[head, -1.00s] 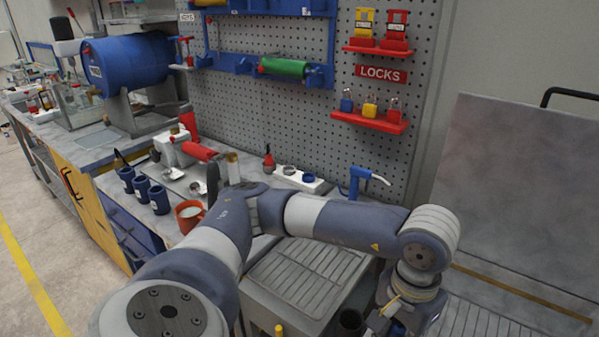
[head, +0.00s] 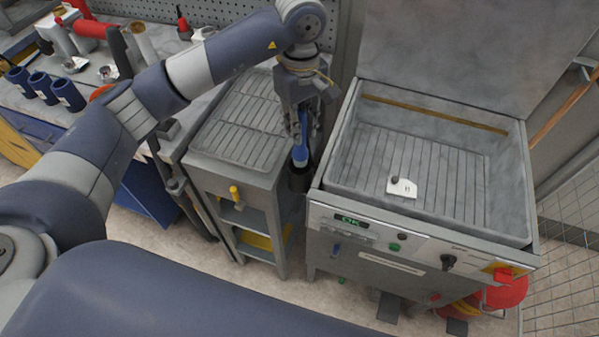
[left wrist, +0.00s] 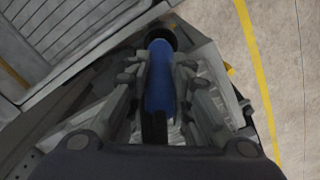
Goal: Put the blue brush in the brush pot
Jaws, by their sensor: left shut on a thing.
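My left gripper (head: 301,138) points down beside the drain-rack stand and is shut on the blue brush (head: 300,156). The blue brush also shows between the fingers in the left wrist view (left wrist: 158,80). The brush pot (head: 298,180) is a dark round cup at the right side of the stand, right under the brush. Its dark mouth shows at the far end of the brush in the left wrist view (left wrist: 161,36). The brush's lower end overlaps the pot's mouth; I cannot tell how deep it is. My right gripper is not in view.
The grey stand with a ribbed top (head: 240,130) is left of the pot. A grey machine with a slatted basin (head: 430,165) is close on the right, with a small white item (head: 401,188) inside. Several blue mugs (head: 43,88) stand on the bench at left.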

